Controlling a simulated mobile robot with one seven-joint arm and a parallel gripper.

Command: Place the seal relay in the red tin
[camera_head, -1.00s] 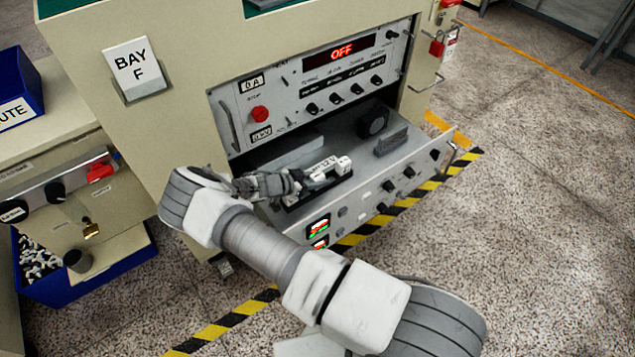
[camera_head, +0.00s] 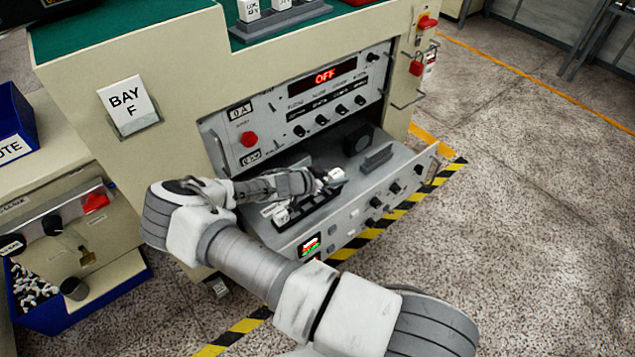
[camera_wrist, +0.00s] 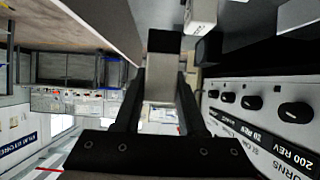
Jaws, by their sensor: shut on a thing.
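My gripper (camera_wrist: 160,100) is shut on a pale block-shaped relay (camera_wrist: 163,72), seen between the fingers in the wrist view. In the head view my gripper (camera_head: 316,181) is over the open drawer, with a white relay (camera_head: 335,176) at its tips. No readable label shows whether the held piece is the seal relay. A black holder (camera_head: 312,208) lies in the drawer under the gripper, with another white relay (camera_head: 282,214) at its near-left end. I cannot tell whether the held relay is clear of the holder. No red tin is in view.
The drawer (camera_head: 405,165) stands open below a control panel (camera_head: 290,105) reading OFF. A green bench top (camera_head: 170,25) carries a grey rack (camera_head: 285,18). A blue bin (camera_head: 75,297) is at lower left.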

